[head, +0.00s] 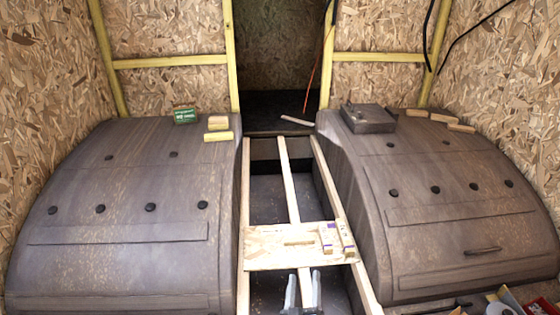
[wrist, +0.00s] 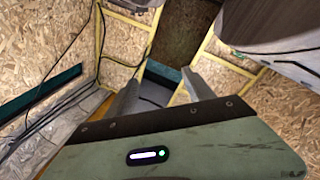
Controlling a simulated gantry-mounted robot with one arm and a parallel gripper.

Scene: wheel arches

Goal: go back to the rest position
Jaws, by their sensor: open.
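My gripper (head: 303,284) shows at the bottom edge of the head view, in front of the plywood board (head: 262,258) that lies across the wooden rails. Its two fingers are apart with nothing between them. In the wrist view my gripper (wrist: 160,78) also shows as two grey fingers spread apart and empty. Beyond them are chipboard walls and yellow battens. The rest of my arm is out of the head view.
Dark wheel arches stand left (head: 125,220) and right (head: 440,205). A green box (head: 185,115) and wood blocks (head: 218,136) sit on the left arch. A grey metal box (head: 368,118) and more blocks sit on the right one. Small packages (head: 337,238) lie on the board. Tools clutter the bottom right.

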